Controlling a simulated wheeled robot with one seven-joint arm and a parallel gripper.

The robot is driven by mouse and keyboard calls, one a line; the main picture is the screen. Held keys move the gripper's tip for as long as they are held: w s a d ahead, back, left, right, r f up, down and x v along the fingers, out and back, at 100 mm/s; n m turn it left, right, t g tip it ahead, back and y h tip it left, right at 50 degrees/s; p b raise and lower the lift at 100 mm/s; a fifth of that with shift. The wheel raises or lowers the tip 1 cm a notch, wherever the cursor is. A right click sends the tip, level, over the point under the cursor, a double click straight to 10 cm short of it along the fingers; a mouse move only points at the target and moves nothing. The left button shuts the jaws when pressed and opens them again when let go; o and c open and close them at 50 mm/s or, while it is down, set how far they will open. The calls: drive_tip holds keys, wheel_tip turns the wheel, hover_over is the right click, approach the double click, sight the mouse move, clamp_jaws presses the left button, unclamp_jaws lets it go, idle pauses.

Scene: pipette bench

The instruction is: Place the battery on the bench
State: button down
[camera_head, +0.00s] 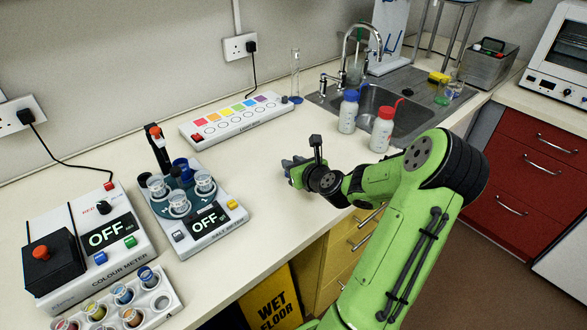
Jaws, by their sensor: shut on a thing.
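My gripper (290,169) is at the end of the green arm, low over the front part of the cream bench (265,150), right of the salt meter. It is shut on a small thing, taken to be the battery. The thing is too small and too hidden by the fingers to make out. I cannot tell whether it touches the bench top. No other battery shows.
The salt meter (208,228) with several cups and the colour meter (95,262) stand left, both reading OFF. A tube rack (168,298) is in front. The light box (237,121) lies behind. Two wash bottles (383,131) stand right, by the sink (385,98).

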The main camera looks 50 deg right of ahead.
drive_tip(key=c, duration=0.9)
unclamp_jaws()
